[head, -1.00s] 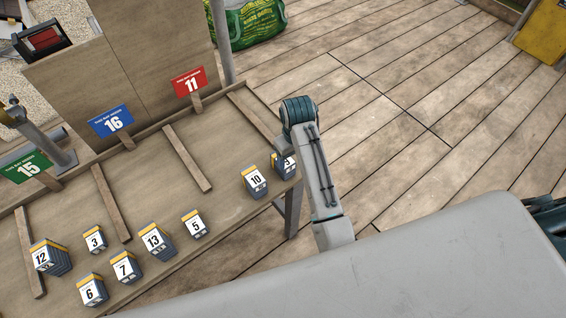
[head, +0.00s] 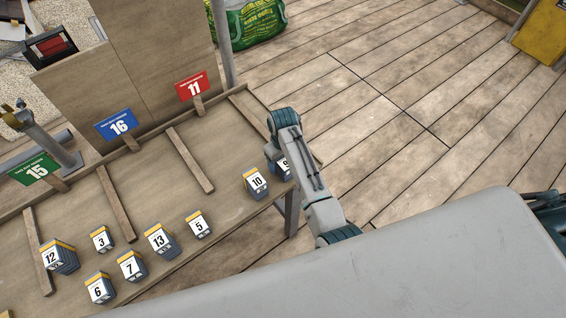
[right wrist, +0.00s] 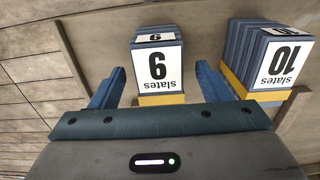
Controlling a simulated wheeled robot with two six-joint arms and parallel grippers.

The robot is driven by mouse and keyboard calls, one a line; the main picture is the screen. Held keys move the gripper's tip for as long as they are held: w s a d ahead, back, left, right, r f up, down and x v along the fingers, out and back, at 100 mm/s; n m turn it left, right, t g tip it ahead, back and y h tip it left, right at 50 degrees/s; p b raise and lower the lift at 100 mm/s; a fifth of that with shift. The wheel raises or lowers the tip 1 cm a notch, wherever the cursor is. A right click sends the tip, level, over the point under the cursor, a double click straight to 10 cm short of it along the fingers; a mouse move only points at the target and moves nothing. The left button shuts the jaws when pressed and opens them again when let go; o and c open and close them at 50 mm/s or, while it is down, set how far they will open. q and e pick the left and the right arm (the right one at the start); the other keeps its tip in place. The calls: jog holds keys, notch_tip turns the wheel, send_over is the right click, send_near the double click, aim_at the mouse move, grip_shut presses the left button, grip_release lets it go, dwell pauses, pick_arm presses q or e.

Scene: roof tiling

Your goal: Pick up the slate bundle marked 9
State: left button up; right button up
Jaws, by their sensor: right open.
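The slate bundle marked 9 (head: 284,166) stands at the right end of the bench, partly hidden by my right arm in the head view. In the right wrist view the bundle (right wrist: 158,63) is a grey stack with a yellow band and a white label, its 9 upside down. My right gripper (right wrist: 160,80) is open, with its blue fingers on either side of the bundle's near part. My left gripper is not in view.
Bundle 10 (head: 256,183) stands close to bundle 9; in the right wrist view bundle 10 (right wrist: 268,58) is just beyond one finger. Several other numbered bundles stand further left on the bench (head: 225,190). Wooden strips and signs 11 (head: 193,86), 16 (head: 117,125) and 15 (head: 35,169) line the back.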

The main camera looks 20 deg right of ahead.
jog(key=shift+f, duration=1.1)
jog(key=c, duration=1.3)
jog(key=shift+c, duration=0.2)
jog(key=shift+w+r, duration=0.1)
jog(key=shift+r, duration=0.05)
